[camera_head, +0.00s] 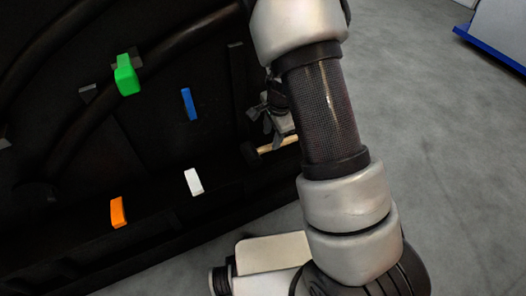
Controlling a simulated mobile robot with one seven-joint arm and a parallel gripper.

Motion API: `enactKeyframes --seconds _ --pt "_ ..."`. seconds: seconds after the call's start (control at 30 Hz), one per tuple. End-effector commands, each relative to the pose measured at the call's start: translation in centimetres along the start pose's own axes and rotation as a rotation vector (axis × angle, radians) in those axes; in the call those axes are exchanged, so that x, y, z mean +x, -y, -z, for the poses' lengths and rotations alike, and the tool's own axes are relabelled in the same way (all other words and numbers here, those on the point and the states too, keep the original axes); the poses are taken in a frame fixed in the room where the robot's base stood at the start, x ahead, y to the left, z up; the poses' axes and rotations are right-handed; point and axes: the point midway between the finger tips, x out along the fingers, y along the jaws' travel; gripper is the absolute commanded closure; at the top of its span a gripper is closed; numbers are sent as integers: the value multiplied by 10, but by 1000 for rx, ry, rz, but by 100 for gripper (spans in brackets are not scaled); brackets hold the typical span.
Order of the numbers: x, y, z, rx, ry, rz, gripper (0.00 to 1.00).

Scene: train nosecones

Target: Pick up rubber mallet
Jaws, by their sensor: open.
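The rubber mallet (278,145) lies low in the dark nosecone shell, to the left of my arm. Its light wooden handle shows, and a dark head seems to sit at the handle's left end, hard to tell from the black background. The handle's right end is hidden behind my arm. My gripper (267,122) is open, partly hidden behind my arm, and appears just above the handle in the picture. I cannot tell whether the fingers touch the handle.
The black shell (70,190) fills the left side. A green block (126,75), a blue block (190,104), a white block (194,181) and an orange block (118,212) are spread over it. Grey floor (440,130) is clear at right, with a blue-edged object (490,51) at the top corner.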

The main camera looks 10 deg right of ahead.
Motion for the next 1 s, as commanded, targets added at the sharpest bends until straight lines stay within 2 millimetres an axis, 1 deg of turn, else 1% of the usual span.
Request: enactKeyframes --seconds 0.13,0.27,0.37,0.43,0.63,0.87,0.9,1.0 --pt "15 -3 0 1 1 -2 60" --pt "37 -8 1 2 1 -3 60" --pt "48 -6 1 1 0 0 60" --pt "52 -5 1 0 0 0 60" --pt "50 -5 1 0 0 1 60" --pt "50 -5 1 0 0 1 98" --pt "50 -5 1 0 0 1 100" --pt "50 -4 1 0 0 2 100"
